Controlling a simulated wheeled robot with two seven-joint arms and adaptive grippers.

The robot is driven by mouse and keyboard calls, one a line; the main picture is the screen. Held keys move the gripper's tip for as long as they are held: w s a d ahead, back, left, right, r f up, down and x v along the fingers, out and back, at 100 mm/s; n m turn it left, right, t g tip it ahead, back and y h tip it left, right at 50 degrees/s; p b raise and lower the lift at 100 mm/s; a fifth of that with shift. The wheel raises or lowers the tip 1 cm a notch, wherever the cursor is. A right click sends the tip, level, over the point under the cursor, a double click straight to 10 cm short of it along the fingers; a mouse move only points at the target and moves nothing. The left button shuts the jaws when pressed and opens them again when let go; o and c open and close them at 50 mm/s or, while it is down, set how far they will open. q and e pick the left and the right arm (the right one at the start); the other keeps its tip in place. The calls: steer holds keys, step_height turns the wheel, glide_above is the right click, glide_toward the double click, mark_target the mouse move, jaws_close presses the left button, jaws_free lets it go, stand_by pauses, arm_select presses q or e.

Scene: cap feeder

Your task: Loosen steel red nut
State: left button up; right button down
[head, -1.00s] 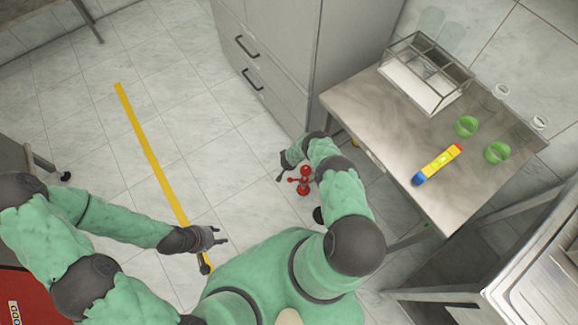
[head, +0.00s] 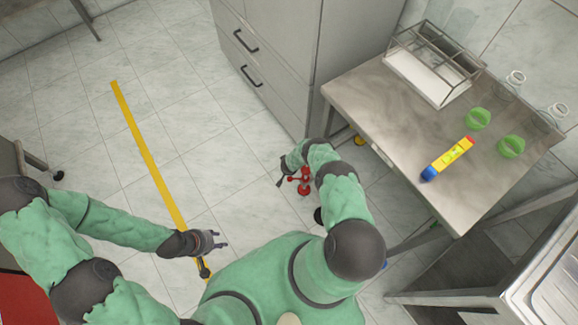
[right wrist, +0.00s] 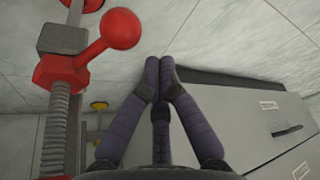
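The red nut (right wrist: 62,72) sits on a threaded rod (right wrist: 58,130) at the left of the right wrist view. An arm ending in a red ball (right wrist: 120,29) sticks out from it. The red assembly also shows in the head view (head: 304,181), partly behind my right arm. My right gripper (right wrist: 160,68) has its fingertips together with nothing visible between them. It is to the right of the nut and ball in the wrist view, apart from them. In the head view my right gripper (head: 281,173) is small beside the red parts. My left gripper (head: 224,240) is open and empty above the floor.
A grey drawer cabinet (head: 275,60) stands behind my right arm.

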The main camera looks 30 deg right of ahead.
steer(key=shift+s+a+f, duration=0.1)
steer(key=shift+s+a, duration=0.2)
steer(key=shift+s, duration=0.2)
arm_select(q)
steer(key=shift+r, duration=0.1)
steer(key=shift+w+a+r+p, duration=0.3)
steer(key=shift+w+r+p, duration=0.15)
steer(key=shift+r+p, duration=0.25)
arm_select(e)
steer(key=shift+s+a+n, duration=0.15)
steer(key=shift+s+n, duration=0.05)
steer(key=shift+n, duration=0.1)
